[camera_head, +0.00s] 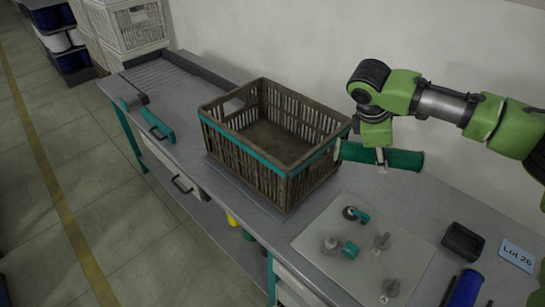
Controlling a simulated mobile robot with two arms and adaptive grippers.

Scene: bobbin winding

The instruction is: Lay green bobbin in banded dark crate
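The dark slatted crate (238,149) with a teal band around it stands on the grey workbench. Its visible floor is empty. The green bobbin (404,160) lies roughly level in my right gripper (381,160), just to the right of the crate. The gripper points down and is shut around the bobbin's middle. The bobbin's left end is close to the crate's right rim; I cannot tell if they touch. My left gripper is not in view.
A pale mat (330,280) with several small metal and teal parts lies in front of the bobbin. A small black tray (463,241), a blue bobbin (465,289) and a "Lot 26" card (517,255) are at the right. Teal-handled tools (158,124) lie left of the crate.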

